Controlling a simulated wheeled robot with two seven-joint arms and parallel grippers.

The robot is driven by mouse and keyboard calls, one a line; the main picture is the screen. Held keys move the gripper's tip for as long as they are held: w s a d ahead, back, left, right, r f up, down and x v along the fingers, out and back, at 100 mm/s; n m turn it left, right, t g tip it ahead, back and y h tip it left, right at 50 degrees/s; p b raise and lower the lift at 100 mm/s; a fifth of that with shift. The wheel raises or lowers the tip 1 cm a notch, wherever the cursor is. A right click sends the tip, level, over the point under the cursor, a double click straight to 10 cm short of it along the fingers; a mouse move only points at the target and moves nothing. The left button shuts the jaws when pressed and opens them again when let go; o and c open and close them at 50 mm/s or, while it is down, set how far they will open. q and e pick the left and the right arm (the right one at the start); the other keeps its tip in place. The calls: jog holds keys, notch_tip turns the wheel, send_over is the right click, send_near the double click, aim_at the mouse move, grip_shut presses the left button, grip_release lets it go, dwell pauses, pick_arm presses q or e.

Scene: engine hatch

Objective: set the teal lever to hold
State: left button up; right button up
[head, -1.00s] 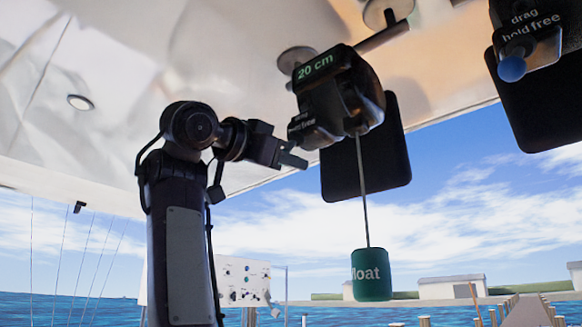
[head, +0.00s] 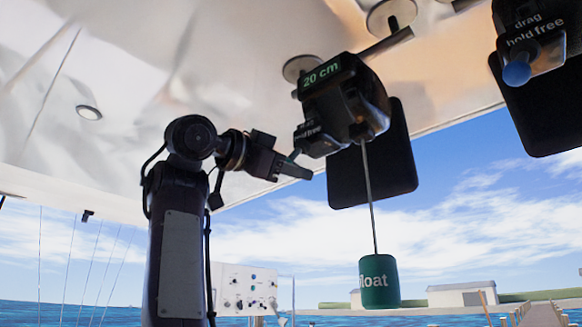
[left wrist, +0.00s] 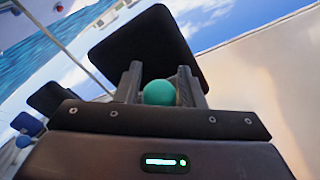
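The teal lever's round knob (left wrist: 160,92) shows in the left wrist view, between the two fingers of my left gripper (left wrist: 161,80). Narrow gaps seem to remain at its sides, so the gripper looks open around it. In the head view my left gripper (head: 296,163) is at the lower left of the black unit (head: 345,105) marked "20 cm", and it hides the lever there. The unit's "hold free" label (head: 307,131) is partly covered. A green float (head: 379,282) hangs below on a rod. My right gripper is not in view.
A second black unit (head: 535,40) with a blue knob (head: 516,73) and "drag hold free" label is at the upper right. Dark flat panels (head: 385,175) hang behind the units. A pale ceiling (head: 250,50) is close above. A white control panel (head: 245,285) stands far below.

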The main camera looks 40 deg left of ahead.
pick_arm(q)
jog(key=shift+o, duration=1.1)
jog(key=shift+w, duration=0.2)
jog(key=shift+s, duration=0.1)
jog(key=b+v, duration=0.3)
jog(key=v, duration=0.4)
jog(key=shift+s+b, duration=0.25)
jog(key=shift+b, duration=0.1)
jog(key=shift+a+f, duration=0.1)
